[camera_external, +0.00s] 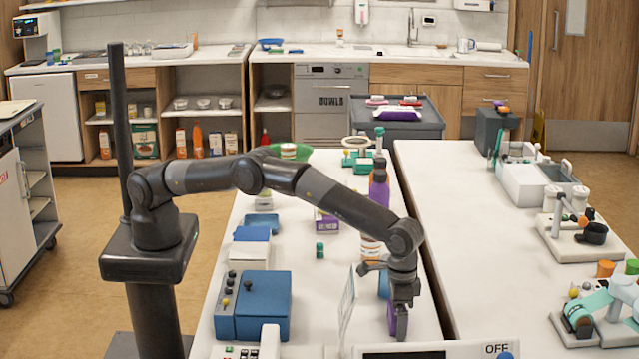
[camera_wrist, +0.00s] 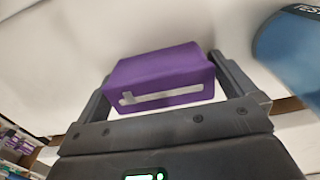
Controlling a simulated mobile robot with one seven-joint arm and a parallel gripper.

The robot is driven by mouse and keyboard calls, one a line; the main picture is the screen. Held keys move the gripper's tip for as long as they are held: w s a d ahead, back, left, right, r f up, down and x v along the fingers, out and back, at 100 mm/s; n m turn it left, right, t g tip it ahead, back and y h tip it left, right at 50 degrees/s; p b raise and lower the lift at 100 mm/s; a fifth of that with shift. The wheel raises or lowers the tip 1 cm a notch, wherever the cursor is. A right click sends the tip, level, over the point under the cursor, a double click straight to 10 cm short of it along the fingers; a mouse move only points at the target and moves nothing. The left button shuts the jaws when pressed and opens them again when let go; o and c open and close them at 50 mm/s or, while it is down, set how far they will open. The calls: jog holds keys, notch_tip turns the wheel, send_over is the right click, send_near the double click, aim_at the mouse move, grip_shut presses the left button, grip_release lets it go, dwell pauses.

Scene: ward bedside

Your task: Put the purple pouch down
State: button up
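The purple pouch (camera_wrist: 160,75) is between the two fingers of my gripper (camera_wrist: 165,85) in the wrist view, with a finger against each side. It is boxy, with a pale slot-shaped mark on the near face. In the external view, my gripper (camera_external: 402,292) points down over the right part of the near white table, and the pouch (camera_external: 393,318) shows partly below and beside it. The fingers cover part of the pouch there. I cannot tell whether its underside touches the white tabletop.
A blue rounded object (camera_wrist: 290,50) with lettering is close on the right in the wrist view. A clear upright panel (camera_external: 347,308) stands left of my gripper. A blue box (camera_external: 263,305) is farther left. Bottles (camera_external: 379,195) stand behind. A narrow gap separates the two white tables.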

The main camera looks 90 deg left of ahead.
notch_tip(320, 180, up, 12)
jog(key=s+a+r+t, duration=0.1)
jog(key=a+r, duration=1)
jog(key=r, duration=0.2)
jog(key=s+a+r+t, duration=0.1)
jog(key=s+a+r, duration=0.4)
jog(key=a, duration=0.2)
jog(key=s+a+r, duration=0.5)
jog(key=a, duration=0.3)
jog(key=s+a+r+t, duration=0.1)
jog(key=s+a+r, duration=0.1)
jog(key=s+a, duration=0.5)
jog(key=s+a+f+t, duration=0.1)
jog(key=s+a+f, duration=0.2)
jog(key=s, duration=0.5)
jog(key=s+a+f, duration=0.3)
jog(key=s, duration=0.6)
jog(key=s+a+f+t, duration=0.1)
jog(key=s+a+f, duration=0.2)
jog(key=s, duration=0.5)
jog(key=shift+s+a+f+t, duration=0.15)
jog(key=shift+a+f+t, duration=0.2)
jog(key=shift+f, duration=0.2)
